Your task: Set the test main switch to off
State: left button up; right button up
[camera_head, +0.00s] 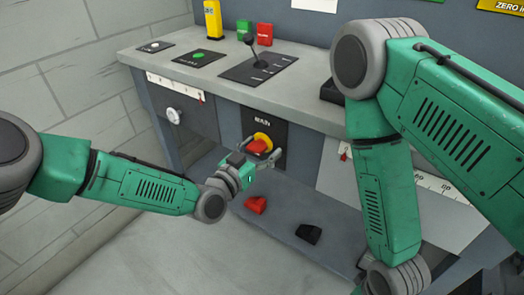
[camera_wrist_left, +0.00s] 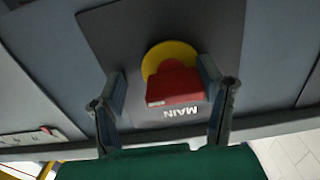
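The main switch is a red knob (camera_head: 258,146) on a yellow round base, set in a dark panel marked MAIN (camera_head: 264,121) on the front of the bench. It also shows in the left wrist view as a red handle (camera_wrist_left: 175,86) with a white mark at one end, over the yellow disc (camera_wrist_left: 160,52). My left gripper (camera_head: 262,152) is at the switch, open, with one finger on each side of the red handle. In the left wrist view a gap shows by the left finger; the right finger looks close to the handle, contact unclear. My right gripper is outside the views.
The bench top (camera_head: 300,108) carries a black lever (camera_head: 254,51), a green button (camera_head: 199,54) and yellow, green and red blocks. A red piece (camera_head: 256,204) and a black piece (camera_head: 309,233) lie on the lower shelf. My right arm covers the bench's right part.

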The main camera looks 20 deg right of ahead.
aim_at(249, 149)
pick_arm(q)
jog(key=a, duration=0.3)
jog(key=shift+r, duration=0.25)
jog(key=shift+c, duration=1.2)
jog(key=shift+a, duration=0.15)
jog(key=c, duration=0.6)
jog(key=shift+r, duration=0.1)
jog(key=c, duration=0.3)
jog(key=shift+d, duration=0.3)
jog(key=shift+w+d, duration=0.1)
jog(key=shift+d, duration=0.45)
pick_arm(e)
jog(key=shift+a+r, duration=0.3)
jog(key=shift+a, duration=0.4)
pick_arm(q)
jog(key=shift+a+f, duration=0.15)
jog(key=shift+f, duration=0.05)
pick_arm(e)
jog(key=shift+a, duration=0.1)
